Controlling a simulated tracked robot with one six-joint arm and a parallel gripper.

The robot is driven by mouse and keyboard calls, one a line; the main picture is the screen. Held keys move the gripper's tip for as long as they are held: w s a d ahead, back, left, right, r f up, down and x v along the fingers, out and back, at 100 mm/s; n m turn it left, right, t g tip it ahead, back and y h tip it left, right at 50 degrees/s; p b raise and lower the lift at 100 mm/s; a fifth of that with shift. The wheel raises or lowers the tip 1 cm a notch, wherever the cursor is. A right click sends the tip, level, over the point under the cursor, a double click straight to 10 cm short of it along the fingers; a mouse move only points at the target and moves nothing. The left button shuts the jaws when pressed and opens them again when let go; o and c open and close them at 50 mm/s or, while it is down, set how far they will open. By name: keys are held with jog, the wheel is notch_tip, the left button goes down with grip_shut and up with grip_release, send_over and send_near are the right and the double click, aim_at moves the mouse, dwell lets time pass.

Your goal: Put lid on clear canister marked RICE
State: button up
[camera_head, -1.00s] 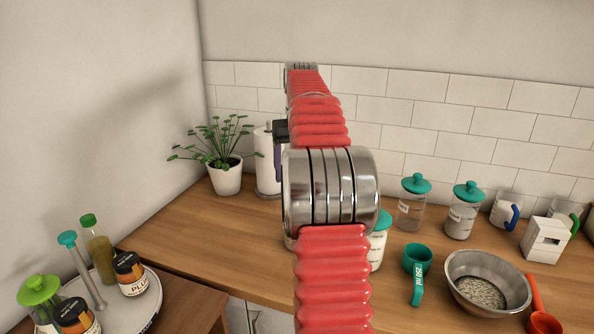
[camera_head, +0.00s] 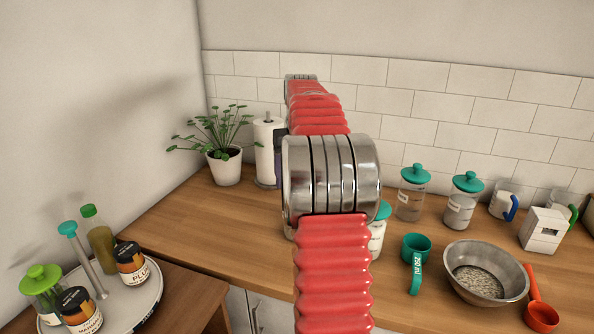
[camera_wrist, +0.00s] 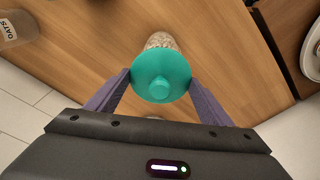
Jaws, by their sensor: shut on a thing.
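In the wrist view a teal lid (camera_wrist: 160,75) with a round knob sits between the two purple fingers of my gripper (camera_wrist: 160,82), which is shut on it. A clear canister (camera_wrist: 163,41) with pale grainy contents shows just past the lid, partly covered by it. I cannot tell whether the lid touches its rim, and no label shows on it.
A jar marked OATS (camera_wrist: 12,30) lies at the wrist view's upper left. In the head view, teal-lidded canisters (camera_head: 412,203) (camera_head: 459,212), a teal 250 ml cup (camera_head: 416,248) and a metal bowl (camera_head: 515,275) stand right of my arm. A potted plant (camera_head: 225,168) stands left.

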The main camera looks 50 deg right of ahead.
jog(key=shift+f, duration=0.5)
jog(key=shift+f, duration=0.85)
dwell(2.9)
jog(key=o, duration=1.7)
jog(key=shift+o, duration=0.6)
jog(key=shift+s+a+r, duration=0.1)
jog(key=shift+s+r, duration=0.1)
jog(key=shift+r, duration=1.55)
jog(key=shift+s+a+r, duration=0.1)
jog(key=shift+s+r, duration=0.1)
jog(key=shift+r, duration=1.5)
notch_tip(320, 180, up, 14)
jog(key=s, duration=0.1)
jog(key=shift+s+a+f, duration=0.2)
jog(key=shift+a, duration=0.25)
